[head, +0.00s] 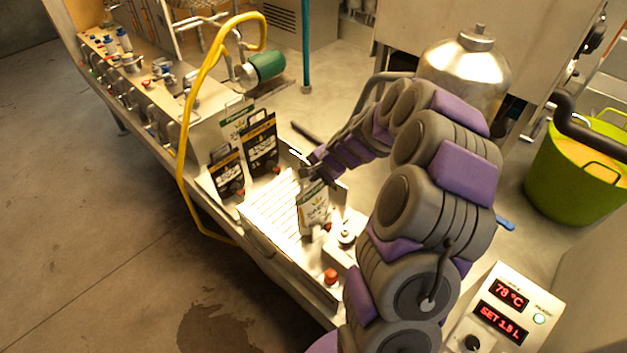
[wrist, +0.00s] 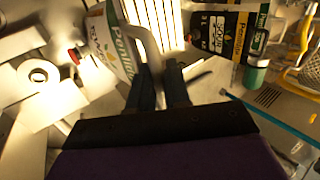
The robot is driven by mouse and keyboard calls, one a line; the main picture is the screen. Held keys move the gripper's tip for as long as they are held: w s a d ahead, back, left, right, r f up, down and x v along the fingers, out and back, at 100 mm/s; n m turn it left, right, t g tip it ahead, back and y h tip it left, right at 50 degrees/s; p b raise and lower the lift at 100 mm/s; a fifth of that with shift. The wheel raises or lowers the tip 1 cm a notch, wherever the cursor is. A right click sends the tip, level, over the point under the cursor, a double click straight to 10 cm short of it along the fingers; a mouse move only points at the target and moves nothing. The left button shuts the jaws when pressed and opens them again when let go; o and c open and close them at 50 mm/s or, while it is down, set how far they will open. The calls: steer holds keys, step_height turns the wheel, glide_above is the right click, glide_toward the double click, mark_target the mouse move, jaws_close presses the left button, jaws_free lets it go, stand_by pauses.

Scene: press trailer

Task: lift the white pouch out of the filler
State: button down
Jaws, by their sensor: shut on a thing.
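The white pouch (head: 312,208) has green and dark print and hangs roughly upright below my gripper (head: 313,172) in the head view, over the right end of the filler (head: 275,222). In the wrist view the pouch (wrist: 108,46) shows tilted at the upper left, with a curved grey piece (wrist: 143,40) beside it. The fingers and my arm hide part of the grip. I cannot tell whether the pouch's bottom touches the filler.
Dark pouches (head: 261,143) stand at the filler's back left. A yellow hose (head: 185,130) arches at the left. A red button (head: 330,276) sits at the front. A display box (head: 505,305) and a green tub (head: 580,165) are at the right. The floor at left is open.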

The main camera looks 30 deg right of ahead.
step_height(320, 180, up, 15)
steer(key=shift+r+p, duration=0.2)
steer(key=shift+p, duration=0.2)
steer(key=shift+d, duration=0.15)
